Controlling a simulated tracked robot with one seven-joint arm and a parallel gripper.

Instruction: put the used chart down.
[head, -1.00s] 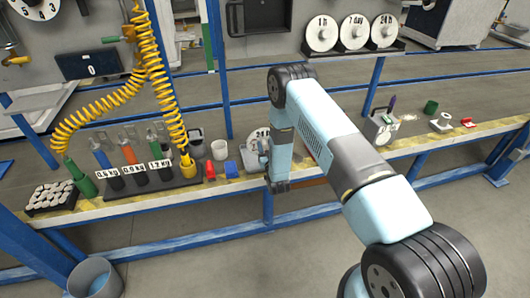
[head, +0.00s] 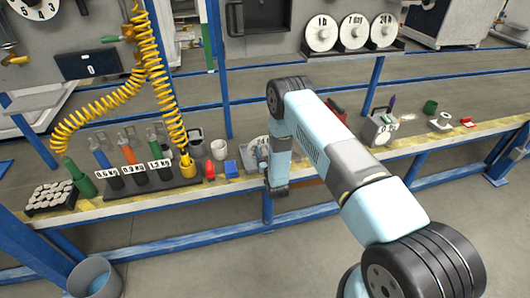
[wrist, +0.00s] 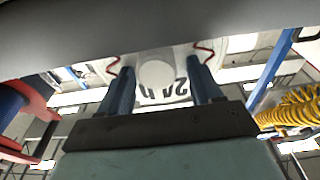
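The used chart is a white disc with a raised round hub, an upside-down "24 h" and a thin red line; it shows between my fingers in the wrist view (wrist: 157,97). In the head view the chart (head: 257,143) is a small pale disc beside my gripper (head: 263,155), just over the bench. My gripper's two blue fingers (wrist: 160,82) stand on either side of the hub and appear shut on it. My arm and wrist hide part of the bench behind. Whether the chart touches the bench cannot be told.
A grey box (head: 379,131) stands right. A yellow coiled hose (head: 170,90) hangs left.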

